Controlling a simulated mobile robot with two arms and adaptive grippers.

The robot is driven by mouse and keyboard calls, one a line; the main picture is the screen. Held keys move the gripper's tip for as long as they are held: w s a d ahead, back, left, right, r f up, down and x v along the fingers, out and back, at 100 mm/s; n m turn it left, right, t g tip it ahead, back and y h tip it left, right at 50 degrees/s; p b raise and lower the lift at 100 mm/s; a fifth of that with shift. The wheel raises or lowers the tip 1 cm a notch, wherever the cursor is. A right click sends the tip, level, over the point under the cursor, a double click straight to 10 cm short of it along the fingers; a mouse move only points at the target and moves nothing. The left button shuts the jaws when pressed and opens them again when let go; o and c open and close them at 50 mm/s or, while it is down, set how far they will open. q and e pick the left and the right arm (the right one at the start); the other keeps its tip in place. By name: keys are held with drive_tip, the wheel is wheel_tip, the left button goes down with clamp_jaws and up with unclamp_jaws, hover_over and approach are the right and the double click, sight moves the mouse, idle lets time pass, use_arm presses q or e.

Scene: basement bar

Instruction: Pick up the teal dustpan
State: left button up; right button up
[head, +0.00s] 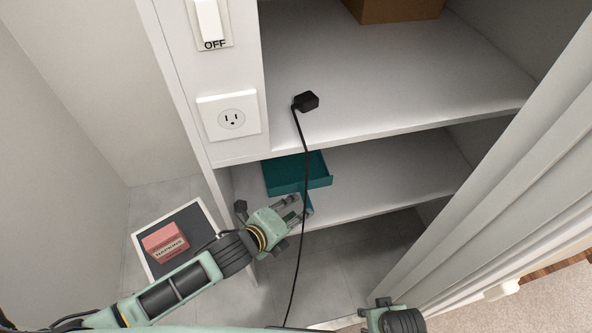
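The teal dustpan (288,177) lies on the lower shelf of the white cabinet, near its front edge, with its short handle pointing toward me. My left gripper (304,207) reaches in from the left, with its fingertips at the handle. The two fingers look parted, with the handle at or between their tips. I cannot tell whether they press on it. A black cord passes in front of the dustpan and close to the fingertips. Part of my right gripper (376,318) shows at the bottom edge; its fingers are not clear.
A black plug (306,101) lies on the upper shelf (400,85), its cord hanging down. A brown box (395,10) stands behind it. A red napkin box (165,243) sits on a dark-topped stand at left. A pale slatted panel (500,190) bounds the right.

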sight(306, 204)
use_arm(q)
drive_tip(key=shift+b+x, duration=0.35)
drive_tip(key=shift+x, duration=1.1)
drive_tip(key=b+x, duration=0.1)
drive_tip(key=x, duration=0.2)
drive_tip(key=shift+d+r, duration=0.1)
drive_tip(key=shift+d, duration=0.05)
drive_tip(key=shift+w+d+f, duration=0.2)
drive_tip(key=shift+w, duration=0.25)
use_arm(e)
wheel_tip(306, 204, up, 7)
drive_tip(key=w, duration=0.2)
drive_tip(key=shift+w, duration=0.1)
use_arm(q)
clamp_jaws()
use_arm(e)
drive_tip(key=shift+a, duration=0.1)
